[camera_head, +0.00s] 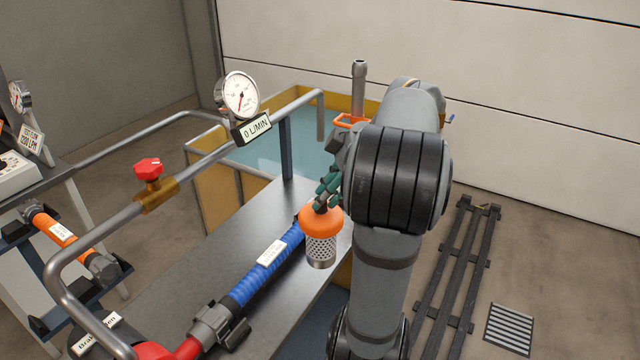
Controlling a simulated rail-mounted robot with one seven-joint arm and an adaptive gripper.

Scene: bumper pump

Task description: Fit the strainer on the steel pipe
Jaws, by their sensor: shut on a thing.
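The strainer (321,222) has an orange cap and a perforated metal basket below it. It hangs basket down, about upright, over the right edge of the steel bench. My gripper (326,196), with green fingers, is shut on the top of the strainer. An upright steel pipe (359,84) stands behind, at the far end of the tank, near an orange bracket (349,120). Its lower part is hidden behind my arm. The strainer and this pipe are well apart.
A water tank (270,150) with a yellow rim lies behind the bench (220,250). A blue hose (268,262) lies on the bench beside the strainer. A grey pipe with a red valve (149,169) and a gauge (238,94) runs above the bench.

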